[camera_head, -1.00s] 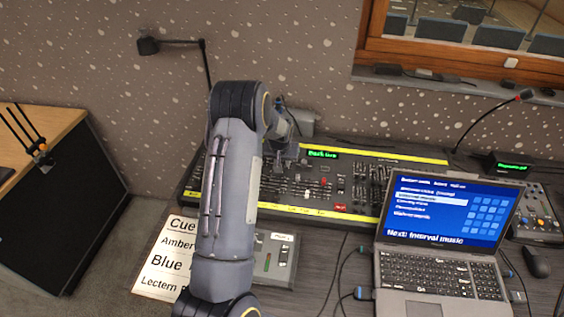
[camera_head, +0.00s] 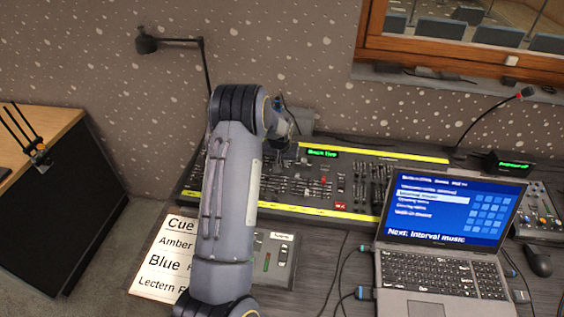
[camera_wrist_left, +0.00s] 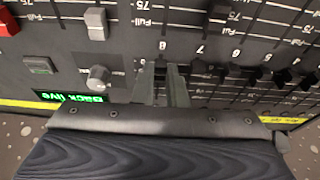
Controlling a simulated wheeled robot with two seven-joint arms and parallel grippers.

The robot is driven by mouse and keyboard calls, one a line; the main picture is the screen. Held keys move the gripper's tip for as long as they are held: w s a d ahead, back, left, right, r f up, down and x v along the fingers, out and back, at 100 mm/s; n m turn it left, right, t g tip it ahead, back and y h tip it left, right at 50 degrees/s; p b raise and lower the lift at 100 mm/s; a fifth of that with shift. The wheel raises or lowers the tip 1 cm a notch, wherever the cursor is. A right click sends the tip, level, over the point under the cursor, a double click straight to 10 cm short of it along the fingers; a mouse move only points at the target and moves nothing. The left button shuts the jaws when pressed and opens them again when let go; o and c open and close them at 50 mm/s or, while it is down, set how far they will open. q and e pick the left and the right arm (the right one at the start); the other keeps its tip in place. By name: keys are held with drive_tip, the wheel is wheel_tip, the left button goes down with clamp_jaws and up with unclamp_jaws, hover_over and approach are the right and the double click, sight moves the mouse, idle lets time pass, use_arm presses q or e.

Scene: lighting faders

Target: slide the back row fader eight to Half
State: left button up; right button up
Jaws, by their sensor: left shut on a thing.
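The lighting desk (camera_head: 322,210) lies on the table, with rows of small faders. In the left wrist view, the number 8 (camera_wrist_left: 162,46) is printed just beyond my left gripper (camera_wrist_left: 166,75). The gripper is shut on a cap in the back row, in line with that number; I take it to be fader eight. The fingers hide most of the cap, so its exact place on the scale cannot be read. Neighbouring black caps (camera_wrist_left: 232,69) stand to its right. In the head view, my left arm covers part of the desk. My right gripper is not in view.
A green "Back live" display (camera_head: 322,153) sits at the desk's back edge, and a grey knob (camera_wrist_left: 98,78) is beside the fingers. A laptop (camera_head: 440,272) stands to the right. A cue sheet (camera_head: 160,262) lies at front left. A lamp (camera_head: 147,42) stands behind.

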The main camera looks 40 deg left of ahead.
use_arm(q)
drive_tip(key=shift+w+a+r, duration=0.1)
drive_tip(key=shift+w+a, duration=0.25)
drive_tip(key=shift+w, duration=0.25)
drive_tip(key=shift+w+a, duration=0.3)
drive_tip(key=shift+w, duration=0.25)
drive_tip(key=o, duration=0.4)
drive_tip(key=shift+r, duration=0.1)
drive_tip(key=shift+r+p, duration=0.3)
drive_tip(key=shift+r, duration=0.8)
drive_tip(key=shift+b+v, duration=0.75)
drive_tip(key=shift+v, duration=3.25)
